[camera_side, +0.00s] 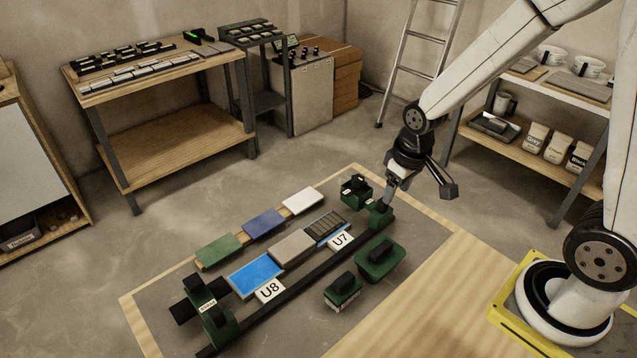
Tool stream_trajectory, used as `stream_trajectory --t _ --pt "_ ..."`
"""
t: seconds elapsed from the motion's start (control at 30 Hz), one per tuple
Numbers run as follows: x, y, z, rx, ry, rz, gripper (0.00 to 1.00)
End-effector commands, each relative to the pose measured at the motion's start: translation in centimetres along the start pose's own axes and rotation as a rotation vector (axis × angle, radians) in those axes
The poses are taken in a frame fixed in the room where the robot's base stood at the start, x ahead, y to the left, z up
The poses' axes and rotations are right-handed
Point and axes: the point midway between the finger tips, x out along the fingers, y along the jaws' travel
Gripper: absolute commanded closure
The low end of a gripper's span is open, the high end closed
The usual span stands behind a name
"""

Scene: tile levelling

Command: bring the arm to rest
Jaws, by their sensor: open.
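My gripper (388,194) points down at the right end of the tile fixture, just above or at a green clamp block (380,215). I cannot tell whether its fingers touch the block. The jaws are open. My arm comes in from the upper right. On the grey work board (400,290) lie a blue tile (256,274), a grey tile (292,246) and a dark ribbed tile (327,228) in a row, with labels U8 (270,290) and U7 (341,240) in front.
Behind the row lie green (219,250), blue-violet (264,222) and white (302,201) tiles. Green-based tools stand in front (380,258), (343,291), and a green end block (209,311) stands at left. A workbench (160,80), ladder (420,50) and shelf (540,140) stand behind.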

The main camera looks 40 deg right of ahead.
Motion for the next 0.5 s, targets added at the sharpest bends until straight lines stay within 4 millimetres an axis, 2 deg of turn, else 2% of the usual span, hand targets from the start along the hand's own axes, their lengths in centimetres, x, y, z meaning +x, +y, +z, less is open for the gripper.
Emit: stream_trajectory --t 0.23,0.5 --pt "-1.8 -2.1 3.5 -0.001 0.067 -0.008 0.35" --pt "-2.2 -2.6 4.8 0.002 0.087 -0.011 0.35"
